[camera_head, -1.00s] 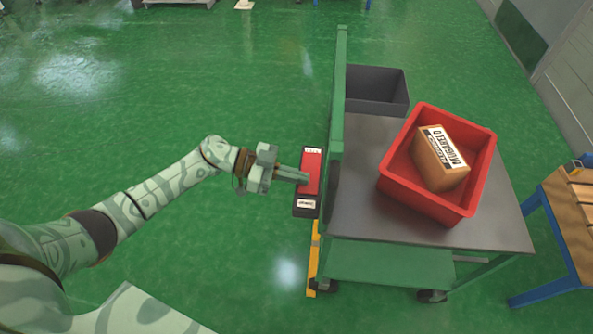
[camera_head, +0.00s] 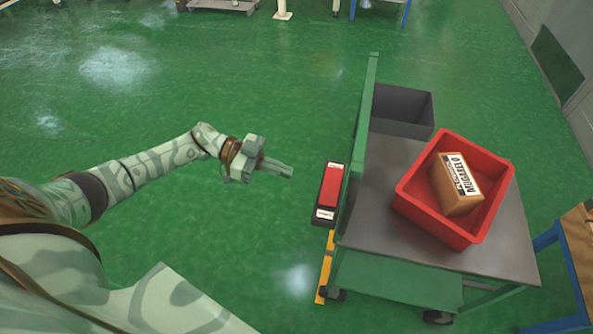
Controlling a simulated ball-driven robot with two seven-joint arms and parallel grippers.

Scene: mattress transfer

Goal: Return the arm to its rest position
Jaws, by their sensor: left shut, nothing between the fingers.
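My left arm reaches in from the left. Its gripper (camera_head: 287,171) is shut and empty, over the green floor, a short gap left of the red and black box (camera_head: 330,186) on the cart's side. The gripper touches nothing. My right gripper is not in view.
A cart (camera_head: 497,243) with a grey top and green frame stands at the right. It carries a red bin (camera_head: 482,222) with a cardboard box (camera_head: 456,184) inside, and a dark grey bin (camera_head: 402,112). A wooden-topped blue table (camera_head: 575,235) is at the right edge. Floor at left is clear.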

